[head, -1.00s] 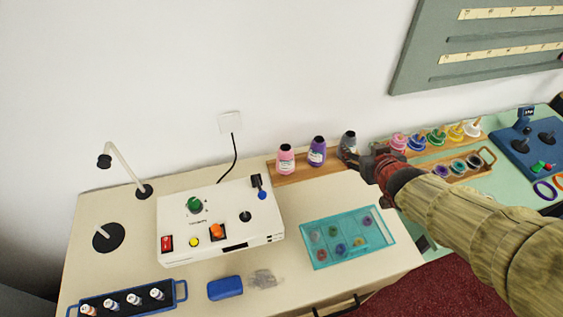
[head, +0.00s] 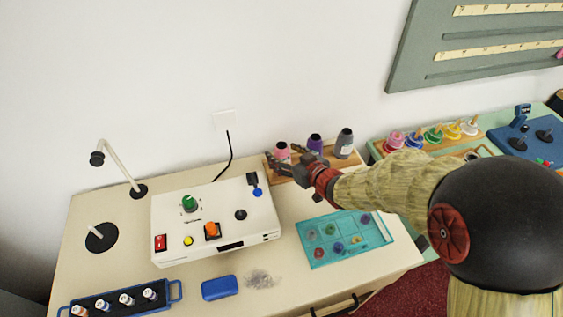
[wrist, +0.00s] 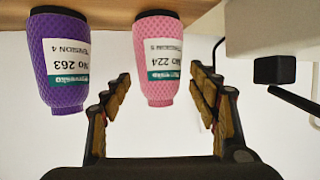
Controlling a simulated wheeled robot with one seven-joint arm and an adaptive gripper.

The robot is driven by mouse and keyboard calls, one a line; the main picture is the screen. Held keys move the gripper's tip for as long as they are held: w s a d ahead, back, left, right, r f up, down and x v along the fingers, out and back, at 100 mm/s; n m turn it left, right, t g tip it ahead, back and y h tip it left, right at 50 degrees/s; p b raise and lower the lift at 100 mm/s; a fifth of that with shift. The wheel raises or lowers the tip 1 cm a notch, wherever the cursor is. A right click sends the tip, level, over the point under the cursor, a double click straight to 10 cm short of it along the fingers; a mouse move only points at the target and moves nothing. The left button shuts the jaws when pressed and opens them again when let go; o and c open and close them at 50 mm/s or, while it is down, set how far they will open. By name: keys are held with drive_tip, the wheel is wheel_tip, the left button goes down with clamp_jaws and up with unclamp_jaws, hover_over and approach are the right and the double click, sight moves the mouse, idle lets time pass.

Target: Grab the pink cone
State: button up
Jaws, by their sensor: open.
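The pink cone (head: 282,150) stands on a wooden board at the back of the counter, partly hidden behind my gripper in the head view. In the wrist view the pink cone (wrist: 158,60) appears upside down, with a label reading No 224, between the two fingers and beyond their tips. My gripper (head: 288,161) is open and empty, in front of the pink cone. It also shows in the wrist view (wrist: 158,92), with its fingers spread to either side of the cone. I cannot tell whether either finger touches it.
A purple cone (head: 315,144) stands close beside the pink one, also visible in the wrist view (wrist: 60,60). A grey cone (head: 345,143) is farther right. A white control box (head: 215,222) stands left, and a teal tray (head: 312,263) lies in front.

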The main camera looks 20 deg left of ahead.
drive_tip(key=shift+x, duration=0.9)
drive_tip(key=shift+r, duration=0.1)
drive_tip(key=c, duration=1.3)
drive_tip(key=shift+c, duration=0.2)
